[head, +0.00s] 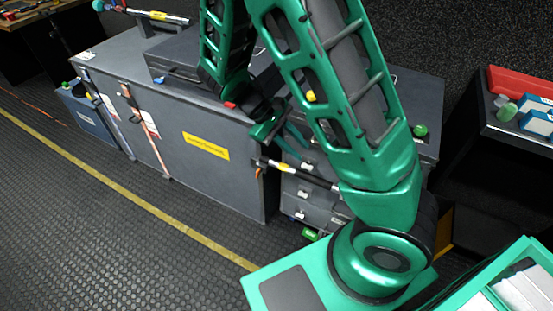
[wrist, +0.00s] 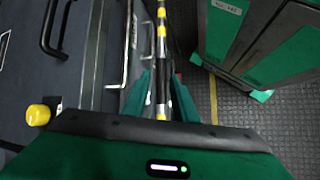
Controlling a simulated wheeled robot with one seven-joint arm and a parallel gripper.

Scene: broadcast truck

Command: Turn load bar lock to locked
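A load bar (head: 312,178), dark with silver and yellow bands, runs across the front of the drawer unit in the head view. In the wrist view the bar (wrist: 161,45) runs lengthwise between my fingers. My gripper (head: 284,140) is close to the bar's left end in the head view. Its teal fingers (wrist: 160,98) stand apart on either side of the bar in the wrist view; I cannot tell whether they touch it. A small orange piece (head: 259,173) hangs near the bar's left end. I cannot clearly make out the lock or its position.
A grey case (head: 215,178) with a yellow label stands left of the drawer unit (head: 305,192). A yellow knob (wrist: 38,115) and black handle (wrist: 50,30) sit on the front left of my gripper. A dark shelf (head: 515,140) stands at right.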

